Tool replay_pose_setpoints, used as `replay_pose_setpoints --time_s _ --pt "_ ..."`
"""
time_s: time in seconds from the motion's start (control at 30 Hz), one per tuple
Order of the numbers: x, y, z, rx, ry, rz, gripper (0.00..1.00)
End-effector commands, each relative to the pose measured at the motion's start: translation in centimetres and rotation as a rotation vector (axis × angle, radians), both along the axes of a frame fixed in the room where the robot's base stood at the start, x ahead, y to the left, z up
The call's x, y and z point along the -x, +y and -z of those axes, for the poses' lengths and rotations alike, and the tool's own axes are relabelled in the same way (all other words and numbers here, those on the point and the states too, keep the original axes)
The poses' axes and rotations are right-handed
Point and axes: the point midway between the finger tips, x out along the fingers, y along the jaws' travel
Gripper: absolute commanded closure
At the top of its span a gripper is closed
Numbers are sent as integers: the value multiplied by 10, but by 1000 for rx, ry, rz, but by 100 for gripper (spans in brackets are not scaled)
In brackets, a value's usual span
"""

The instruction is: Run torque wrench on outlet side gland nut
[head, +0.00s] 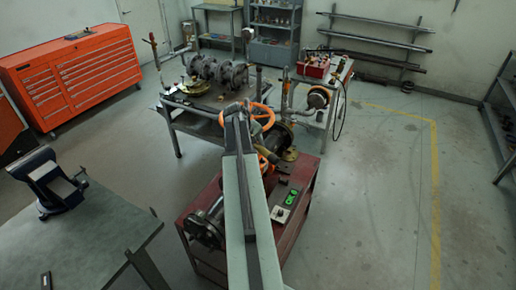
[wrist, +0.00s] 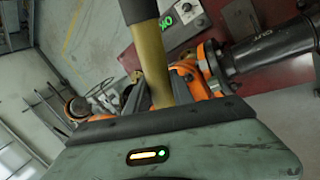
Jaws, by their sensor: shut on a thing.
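My gripper (wrist: 163,92) is shut on a tool with a yellow shaft (wrist: 150,55) and a black end (wrist: 138,8), which I take to be the torque wrench. Its working end is hidden. In the head view my arm crosses the middle and covers much of the valve. The valve's orange handwheel (head: 262,116) shows behind the arm, above the red bench. In the wrist view the orange valve parts (wrist: 205,68) and a dark pipe (wrist: 262,50) lie behind the tool. I cannot pick out the outlet side gland nut, or tell whether the tool touches it.
The red bench (head: 302,182) carries the valve and a small box with green lights (head: 287,203). A grey table with a vise (head: 50,186) stands at left. A workbench with flanged parts (head: 215,100) and a cart with a red box (head: 313,67) stand behind. The right floor is clear.

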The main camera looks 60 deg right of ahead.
Motion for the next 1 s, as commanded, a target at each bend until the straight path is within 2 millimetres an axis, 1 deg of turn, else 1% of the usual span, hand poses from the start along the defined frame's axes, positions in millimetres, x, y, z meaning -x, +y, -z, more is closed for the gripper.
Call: replay_pose_setpoints --time_s 0.33,0.8,1.0 --pt "0 0 1 1 0 0 100" --pt "0 0 20 1 0 0 100" --pt "0 0 21 1 0 0 100"
